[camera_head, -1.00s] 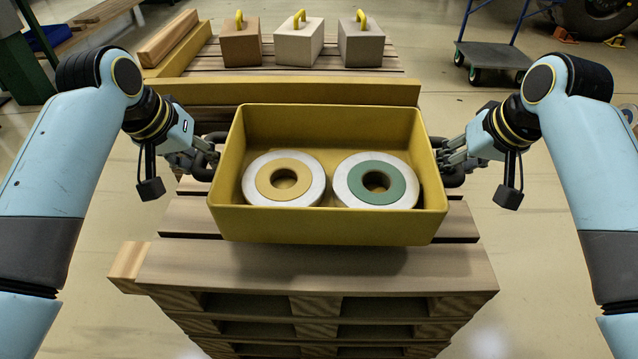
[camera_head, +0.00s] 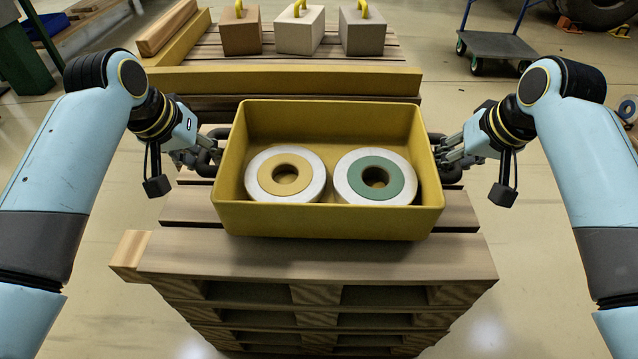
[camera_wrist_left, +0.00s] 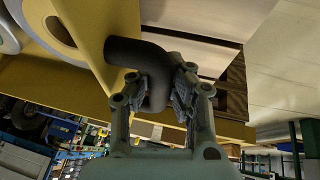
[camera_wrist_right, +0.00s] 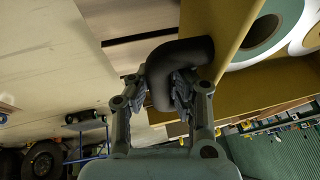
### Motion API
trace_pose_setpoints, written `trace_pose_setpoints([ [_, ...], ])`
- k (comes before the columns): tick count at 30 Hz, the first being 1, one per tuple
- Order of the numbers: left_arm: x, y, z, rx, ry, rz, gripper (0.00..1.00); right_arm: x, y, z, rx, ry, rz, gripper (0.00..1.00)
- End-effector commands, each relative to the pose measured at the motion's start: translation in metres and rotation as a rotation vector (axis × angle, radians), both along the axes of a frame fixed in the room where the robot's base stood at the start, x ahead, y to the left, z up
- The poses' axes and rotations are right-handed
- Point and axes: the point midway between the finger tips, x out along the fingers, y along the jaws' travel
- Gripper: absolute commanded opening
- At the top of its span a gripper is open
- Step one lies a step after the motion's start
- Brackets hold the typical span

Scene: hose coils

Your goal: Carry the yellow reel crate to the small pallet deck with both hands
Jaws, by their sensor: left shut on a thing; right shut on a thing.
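The yellow reel crate (camera_head: 330,222) is level over a stack of wooden pallets (camera_head: 320,258), and I cannot tell whether its base touches the slats. Two white reels lie flat inside, the left one (camera_head: 313,176) with a tan centre, the right one (camera_head: 341,180) with a green centre. My left gripper (camera_head: 205,157) is shut on the crate's dark left handle, which shows in the left wrist view (camera_wrist_left: 125,52). My right gripper (camera_head: 447,158) is shut on the dark right handle, which shows in the right wrist view (camera_wrist_right: 185,52).
A yellow beam (camera_head: 290,80) lies behind the crate. Beyond it, a slatted deck (camera_head: 385,60) carries a brown block (camera_head: 240,35), a white block (camera_head: 300,35) and a grey block (camera_head: 362,35) with yellow handles. A wheeled cart (camera_head: 497,50) stands at the back right. Floor is clear on both sides.

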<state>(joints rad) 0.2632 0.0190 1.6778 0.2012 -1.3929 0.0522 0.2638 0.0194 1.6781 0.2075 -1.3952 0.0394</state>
Motion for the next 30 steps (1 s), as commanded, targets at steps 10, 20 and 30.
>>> trace_pose_setpoints([
  [10, 0.001, 0.003, -0.012, 0.009, -0.005, 0.002, 0.0, 0.003, -0.003, -0.011, -0.008, -0.01, -0.003, 0.0],
  [20, 0.0, 0.002, -0.019, 0.006, 0.001, 0.0, 0.37, 0.001, -0.002, -0.019, -0.006, -0.002, -0.002, 0.38],
  [30, 0.0, 0.001, -0.019, 0.002, 0.001, 0.001, 0.37, 0.0, -0.001, -0.019, -0.002, 0.0, 0.0, 0.38],
])
